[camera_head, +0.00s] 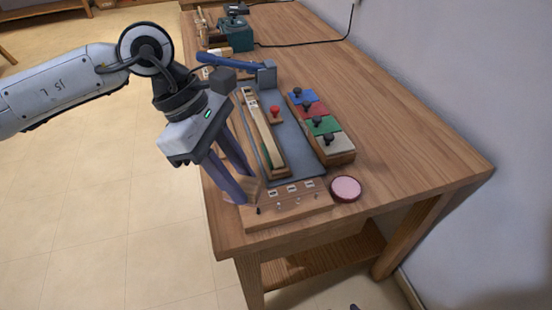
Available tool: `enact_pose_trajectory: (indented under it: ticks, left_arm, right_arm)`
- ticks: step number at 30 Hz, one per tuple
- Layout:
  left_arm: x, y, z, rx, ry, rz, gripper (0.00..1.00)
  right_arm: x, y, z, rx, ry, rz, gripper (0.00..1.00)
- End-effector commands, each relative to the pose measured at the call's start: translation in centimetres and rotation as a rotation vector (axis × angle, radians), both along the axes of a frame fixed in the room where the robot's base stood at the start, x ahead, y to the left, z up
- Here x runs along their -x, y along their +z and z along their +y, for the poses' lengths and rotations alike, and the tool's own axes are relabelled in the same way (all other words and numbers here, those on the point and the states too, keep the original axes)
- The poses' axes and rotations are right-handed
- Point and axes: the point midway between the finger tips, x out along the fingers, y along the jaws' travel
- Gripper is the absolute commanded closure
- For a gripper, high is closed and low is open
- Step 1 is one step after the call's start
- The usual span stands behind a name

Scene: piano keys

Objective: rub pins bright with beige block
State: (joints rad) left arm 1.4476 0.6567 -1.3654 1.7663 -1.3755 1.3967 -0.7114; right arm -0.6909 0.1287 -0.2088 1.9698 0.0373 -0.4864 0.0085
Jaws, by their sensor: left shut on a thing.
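My left gripper (238,188) reaches down from the left, over the near left end of the workbench. Its fingers are shut on a beige block (252,187), which is partly hidden by them. The block is at the left end of a wooden pin strip (318,199); I cannot tell whether it touches the strip. The strip lies along the near edge of the grey mat and bears several small pins (280,204) and white labels. The pins are too small for me to judge their shine. My right gripper is not in view.
A long wooden piece (262,132) and a red knob (275,111) lie on the grey mat (300,150). A rack with blue, red, green and pale knobbed blocks (322,125) stands right. A pink disc (346,188) lies near the front. The bench's right side (410,140) is clear.

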Motion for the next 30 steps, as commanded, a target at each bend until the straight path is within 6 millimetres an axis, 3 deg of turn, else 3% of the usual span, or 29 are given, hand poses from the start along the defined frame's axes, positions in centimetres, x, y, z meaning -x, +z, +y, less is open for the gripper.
enact_pose_trajectory:
  ticks: [3, 10, 17, 30]
  left_arm:
    - [-0.4, 1.2, -2.6, 0.002, 0.205, -0.005, 1.0]
    - [-0.8, 2.7, -5.6, 0.002, 0.469, -0.003, 1.0]
    - [-0.9, 2.7, -6.3, 0.002, 0.545, 0.002, 1.0]
    - [-0.9, -0.6, -6.2, 0.0, 0.546, 0.004, 1.0]
  right_arm:
    - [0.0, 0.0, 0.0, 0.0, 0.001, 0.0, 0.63]
    - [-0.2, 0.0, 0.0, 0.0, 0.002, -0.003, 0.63]
    - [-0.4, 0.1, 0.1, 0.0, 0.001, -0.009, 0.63]
    - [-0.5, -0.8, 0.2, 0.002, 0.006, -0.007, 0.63]
